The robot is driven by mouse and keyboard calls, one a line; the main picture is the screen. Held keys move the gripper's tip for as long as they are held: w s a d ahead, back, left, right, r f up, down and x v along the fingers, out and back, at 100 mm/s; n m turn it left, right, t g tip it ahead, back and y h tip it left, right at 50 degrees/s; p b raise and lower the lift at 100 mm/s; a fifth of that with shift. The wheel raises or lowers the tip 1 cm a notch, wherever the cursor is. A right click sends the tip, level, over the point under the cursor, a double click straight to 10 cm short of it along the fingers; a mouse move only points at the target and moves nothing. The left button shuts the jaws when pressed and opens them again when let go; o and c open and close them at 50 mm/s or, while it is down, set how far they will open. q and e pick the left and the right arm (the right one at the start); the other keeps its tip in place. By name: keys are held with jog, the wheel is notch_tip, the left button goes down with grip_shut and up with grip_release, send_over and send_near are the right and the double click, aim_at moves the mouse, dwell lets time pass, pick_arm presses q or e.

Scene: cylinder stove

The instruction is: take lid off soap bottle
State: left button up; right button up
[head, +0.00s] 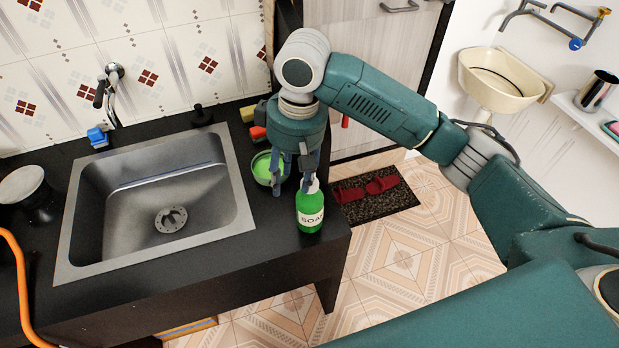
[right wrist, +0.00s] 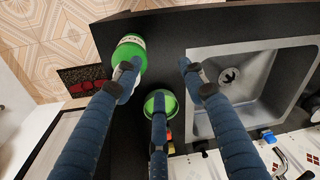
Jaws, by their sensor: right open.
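The green soap bottle (head: 310,211) with a white "SOAP" label stands upright near the right end of the black counter. A little of its pale top (head: 314,186) shows beside a fingertip; the rest is hidden. My right gripper (head: 292,188) is open, pointing down at the bottle's top from the left. In the right wrist view the bottle (right wrist: 126,52) is at upper left, behind one blue finger of the gripper (right wrist: 158,78), not centred between the fingers. I cannot tell whether that finger touches it. My left gripper is not in view.
A green bowl (head: 262,168) sits just behind the gripper. The steel sink (head: 228,225) lies to the left. A yellow sponge (head: 248,114) and a red item (head: 257,133) are at the back. The counter's right edge is close to the bottle.

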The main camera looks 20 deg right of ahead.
jog(key=shift+m+h, duration=0.7)
jog(key=shift+m, duration=0.2)
jog(key=d+r, duration=0.1)
jog(key=r, duration=0.1)
jog(key=w+d+r, duration=0.1)
jog(key=d+r, duration=0.1)
jog(key=r, duration=0.1)
jog(key=d+r, duration=0.2)
jog(key=shift+w+d+r, duration=0.15)
jog(key=shift+w+r, duration=0.15)
jog(key=shift+r, duration=0.05)
notch_tip(320, 180, down, 5)
jog(key=shift+r+p, duration=0.2)
jog(key=shift+p, duration=0.35)
jog(key=shift+f+p, duration=0.4)
jog(key=shift+f, duration=0.2)
jog(key=f, duration=0.1)
jog(key=f+p, duration=0.1)
jog(key=f, duration=0.1)
jog(key=shift+s+a+f, duration=0.1)
jog(key=shift+a+f, duration=0.2)
jog(key=shift+a, duration=0.05)
jog(key=shift+f, duration=0.35)
jog(key=c, duration=0.9)
